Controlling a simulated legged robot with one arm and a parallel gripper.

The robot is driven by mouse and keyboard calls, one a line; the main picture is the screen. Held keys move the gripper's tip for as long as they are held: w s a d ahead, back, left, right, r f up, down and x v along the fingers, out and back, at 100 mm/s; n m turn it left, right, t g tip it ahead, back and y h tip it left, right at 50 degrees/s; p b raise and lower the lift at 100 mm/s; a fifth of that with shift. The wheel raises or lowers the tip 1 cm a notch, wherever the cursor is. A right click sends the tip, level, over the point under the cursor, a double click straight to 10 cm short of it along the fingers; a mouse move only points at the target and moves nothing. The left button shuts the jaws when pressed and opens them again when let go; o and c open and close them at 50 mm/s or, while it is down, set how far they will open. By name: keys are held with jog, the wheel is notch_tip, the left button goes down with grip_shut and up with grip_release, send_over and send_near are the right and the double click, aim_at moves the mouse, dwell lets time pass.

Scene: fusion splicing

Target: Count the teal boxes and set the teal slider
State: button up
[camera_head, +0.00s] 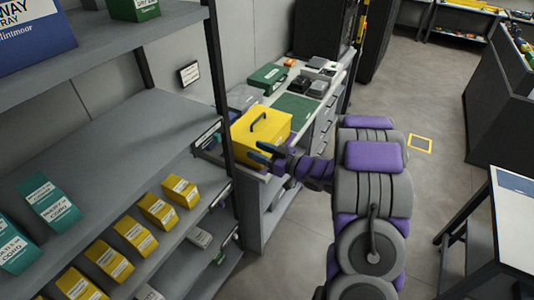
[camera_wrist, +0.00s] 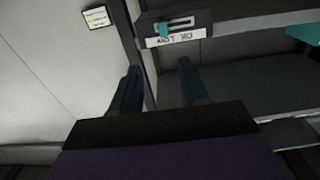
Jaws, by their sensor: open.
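Teal boxes with white labels (camera_head: 46,197) (camera_head: 14,248) stand on the shelf at the left of the head view; one is cut off by the frame edge. A teal edge (camera_wrist: 303,34) shows at the top right of the wrist view. A dark panel (camera_wrist: 200,22) with the small teal slider (camera_wrist: 164,29) and a white label is ahead in the wrist view; the label appears upside down. My gripper (camera_wrist: 159,66) is open and empty, its fingertips below the panel in that view. In the head view my gripper (camera_head: 264,152) is in front of the yellow case.
Several yellow boxes (camera_head: 158,211) line a lower shelf. A dark shelf post (camera_head: 217,75) stands left of my gripper. The yellow case (camera_head: 262,127) sits on the bench behind it, with a green case (camera_head: 268,76) beyond. Open floor (camera_head: 430,105) lies to the right.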

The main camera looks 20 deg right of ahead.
jog(key=shift+v, duration=1.4)
jog(key=shift+w, duration=0.1)
jog(key=w+d+h, duration=0.2)
jog(key=w+h, duration=0.1)
jog(key=h, duration=0.2)
jog(key=s+d+r+m+g+h+b, duration=0.3)
jog(key=s+d+m+g+h, duration=0.15)
jog(key=s+g+h, duration=0.35)
jog(key=s+a+m+g, duration=0.1)
jog(key=s+a+g, duration=0.1)
jog(key=s+a, duration=0.4)
jog(key=s+a+g+y+b, duration=0.1)
jog(key=s+a+g, duration=0.2)
jog(key=s, duration=1.4)
jog(key=s+a+m+g+y+b, duration=0.1)
jog(key=s+a+g, duration=0.2)
jog(key=s+a, duration=0.7)
jog(key=shift+s+a+f+m, duration=0.3)
jog(key=shift+s+f, duration=0.2)
jog(key=shift+s, duration=0.6)
